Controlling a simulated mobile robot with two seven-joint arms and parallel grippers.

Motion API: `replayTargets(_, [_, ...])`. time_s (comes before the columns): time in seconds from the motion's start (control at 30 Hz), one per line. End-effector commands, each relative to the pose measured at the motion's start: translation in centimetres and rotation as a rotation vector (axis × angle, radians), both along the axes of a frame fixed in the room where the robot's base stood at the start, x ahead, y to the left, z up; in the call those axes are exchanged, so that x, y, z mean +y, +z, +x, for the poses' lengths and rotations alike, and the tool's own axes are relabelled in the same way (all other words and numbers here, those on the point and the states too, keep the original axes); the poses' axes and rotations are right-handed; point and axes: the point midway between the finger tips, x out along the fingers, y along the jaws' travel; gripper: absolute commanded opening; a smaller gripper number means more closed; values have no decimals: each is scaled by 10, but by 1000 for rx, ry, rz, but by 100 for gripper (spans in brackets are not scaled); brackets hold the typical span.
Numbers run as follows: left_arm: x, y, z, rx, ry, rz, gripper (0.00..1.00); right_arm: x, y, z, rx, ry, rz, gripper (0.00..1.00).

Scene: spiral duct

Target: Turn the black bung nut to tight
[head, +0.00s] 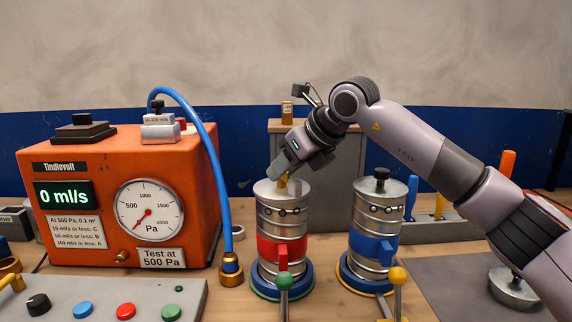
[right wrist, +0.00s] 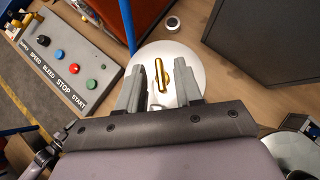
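The black bung nut (head: 381,173) stands on the lid of the right-hand steel can (head: 376,225), which has a blue band. My right gripper (head: 279,174) is not at it. It points down over the other steel can (head: 283,217), which has a red band. A brass bar-shaped nut (head: 282,183) sits on that can's lid. In the right wrist view the gripper (right wrist: 159,66) is open, with its fingers on either side of the brass nut (right wrist: 162,75). I cannot tell whether they touch it. My left gripper is not in view.
An orange tester (head: 110,190) with a dial stands at the left, and its blue hose (head: 215,160) comes down beside the red-banded can. Levers (head: 283,282) stand before the cans. A grey button panel (head: 100,300) lies at front left. A grey box (head: 325,195) stands behind the cans.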

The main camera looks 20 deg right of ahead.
Motion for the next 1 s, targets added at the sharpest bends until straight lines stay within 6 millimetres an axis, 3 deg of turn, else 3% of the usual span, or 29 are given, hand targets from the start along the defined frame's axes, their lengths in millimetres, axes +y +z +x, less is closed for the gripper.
replayTargets(0.1, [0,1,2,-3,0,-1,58,0,0,0,0,0,0,35])
replayTargets(0.23, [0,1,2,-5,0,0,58,0,0,0,0,1,1,0])
replayTargets(0.67, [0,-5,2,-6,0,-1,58,2,0,-1,-4,-47,0,0])
replayTargets(1.0, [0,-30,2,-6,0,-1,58,5,-2,-2,-7,-286,0,0])
